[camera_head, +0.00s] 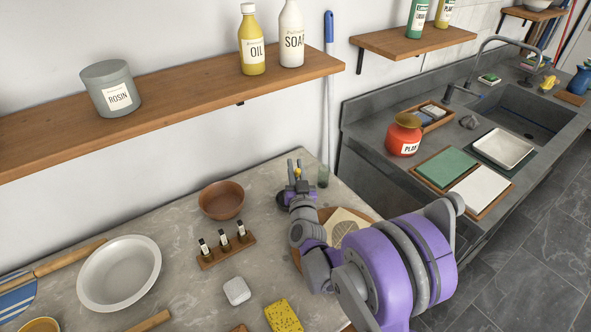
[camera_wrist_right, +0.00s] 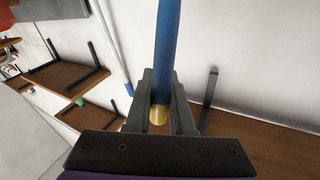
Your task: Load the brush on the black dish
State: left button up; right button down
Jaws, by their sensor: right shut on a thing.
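My right gripper (camera_head: 297,170) is above the far side of the stone counter, beside the wall. In the right wrist view its fingers (camera_wrist_right: 158,100) are shut on the brush (camera_wrist_right: 167,45), a blue rod with a gold end between the fingers. In the head view only a small yellow bit of it shows at the fingers. The black dish (camera_head: 282,199) is on the counter just left of and under my right gripper, mostly hidden by it. I cannot tell whether the brush touches the dish. My left gripper is not in view.
A brown bowl (camera_head: 221,199) and a wooden rack (camera_head: 226,250) with several small bottles stand left of the gripper. A green glass (camera_head: 323,176) is close on its right. A round wooden board with a leaf print (camera_head: 345,222) lies partly under my arm. A shelf (camera_head: 180,103) runs above.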

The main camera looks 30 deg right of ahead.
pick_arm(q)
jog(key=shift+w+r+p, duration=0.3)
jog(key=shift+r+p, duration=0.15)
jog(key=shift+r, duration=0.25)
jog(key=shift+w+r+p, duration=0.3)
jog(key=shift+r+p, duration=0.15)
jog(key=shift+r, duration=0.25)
pick_arm(e)
notch_tip(320, 180, up, 5)
jog(key=shift+r, duration=0.15)
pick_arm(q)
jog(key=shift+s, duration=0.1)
